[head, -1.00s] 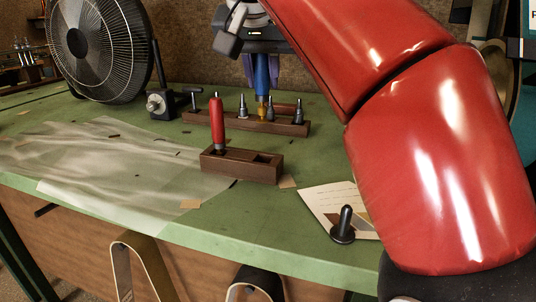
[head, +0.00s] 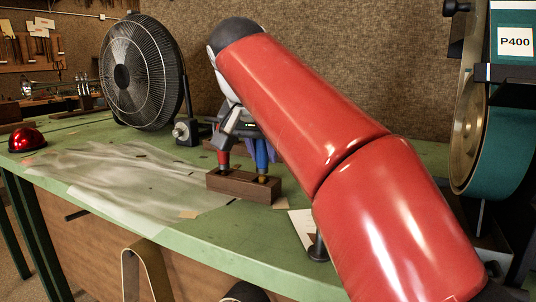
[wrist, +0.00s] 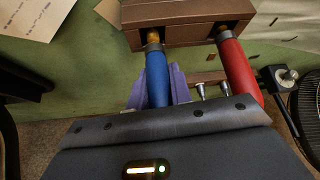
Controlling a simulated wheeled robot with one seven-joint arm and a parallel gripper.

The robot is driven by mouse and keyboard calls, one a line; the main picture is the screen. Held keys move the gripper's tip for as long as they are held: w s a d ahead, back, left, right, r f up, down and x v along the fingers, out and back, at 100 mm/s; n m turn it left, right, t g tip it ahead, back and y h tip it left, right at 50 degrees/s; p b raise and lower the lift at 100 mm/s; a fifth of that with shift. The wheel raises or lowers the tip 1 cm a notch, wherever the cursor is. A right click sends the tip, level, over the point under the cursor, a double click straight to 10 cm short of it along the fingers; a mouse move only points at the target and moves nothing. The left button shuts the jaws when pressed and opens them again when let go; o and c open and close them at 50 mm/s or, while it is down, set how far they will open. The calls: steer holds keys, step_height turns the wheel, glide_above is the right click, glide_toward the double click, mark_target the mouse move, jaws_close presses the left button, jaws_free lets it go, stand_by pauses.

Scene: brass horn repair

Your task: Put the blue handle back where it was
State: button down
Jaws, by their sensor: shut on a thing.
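The blue handle (head: 262,155) has a brass ferrule and stands upright at the right slot of the small dark wooden block (head: 240,188). My gripper (head: 256,150) is shut on the blue handle, which also shows in the wrist view (wrist: 157,80) between purple fingers. In the wrist view its ferrule is at one opening of the block (wrist: 185,18); I cannot tell how deep the tip sits. A red handle (wrist: 238,70) stands in the block's other opening, left of the blue one in the head view.
A long rack with metal-tipped tools (wrist: 200,90) lies behind the block, mostly hidden by my arm. A black fan (head: 142,75) stands at the back left. A paper card (head: 300,225) lies right of the block. A clear sheet (head: 125,180) covers the left bench.

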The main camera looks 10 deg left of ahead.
steer(key=shift+f, duration=0.35)
steer(key=c, duration=1.3)
jaws_free()
steer(key=shift+r, duration=0.1)
steer(key=shift+o, duration=0.2)
steer(key=shift+b, duration=0.3)
steer(key=p+v, duration=0.2)
steer(key=v, duration=0.6)
steer(key=shift+w+d+r+p, duration=0.25)
steer(key=shift+w+d+p, duration=0.05)
steer(key=shift+d+p, duration=0.1)
